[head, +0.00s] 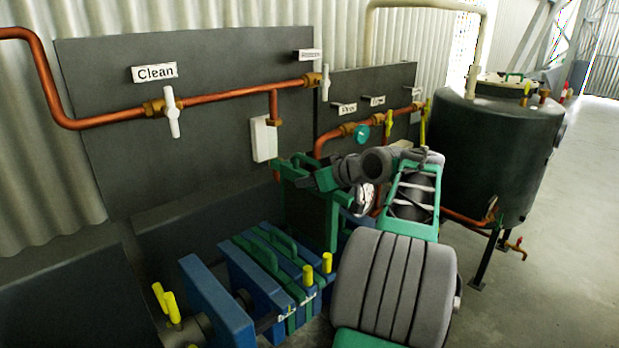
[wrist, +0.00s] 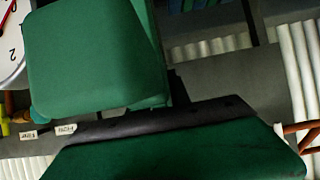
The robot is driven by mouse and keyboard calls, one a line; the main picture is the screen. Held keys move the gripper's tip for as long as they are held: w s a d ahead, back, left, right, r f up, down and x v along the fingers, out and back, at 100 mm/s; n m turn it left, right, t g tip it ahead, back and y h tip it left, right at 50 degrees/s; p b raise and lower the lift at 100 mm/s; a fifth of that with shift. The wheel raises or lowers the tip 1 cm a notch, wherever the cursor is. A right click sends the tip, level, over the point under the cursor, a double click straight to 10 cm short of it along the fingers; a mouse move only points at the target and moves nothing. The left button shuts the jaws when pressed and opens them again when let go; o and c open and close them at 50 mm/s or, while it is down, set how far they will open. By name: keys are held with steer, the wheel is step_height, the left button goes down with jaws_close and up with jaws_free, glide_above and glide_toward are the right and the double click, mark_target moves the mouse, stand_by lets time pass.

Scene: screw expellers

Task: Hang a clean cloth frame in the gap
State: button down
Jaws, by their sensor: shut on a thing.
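My gripper (head: 322,180) is shut on a dark green cloth frame (head: 306,218), held upright by its upper part. In the head view the frame hangs above and behind the far end of the filter press, partly hidden by my arm. The press holds a row of blue plates (head: 217,305) and green frames with handles (head: 272,262). A narrow space shows between the left blue plate and the stack; its depth cannot be seen. In the wrist view large green surfaces (wrist: 180,150) fill the near field; which is the frame is unclear.
A dark panel carries the "Clean" sign (head: 154,72), copper pipe (head: 225,93) and white-handled valve (head: 172,112). Yellow handles (head: 326,262) stick up on the press. A dark tank (head: 495,150) stands at right. A dial (wrist: 12,45) shows in the wrist view. Open floor lies at right.

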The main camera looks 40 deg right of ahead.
mark_target(335, 228)
step_height(335, 228, down, 15)
steer(key=b, duration=1.1)
steer(key=c, duration=1.1)
jaws_free()
steer(key=shift+s, duration=0.1)
steer(key=v, duration=0.7)
steer(key=shift+s+r, duration=0.15)
steer(key=shift+s, duration=0.2)
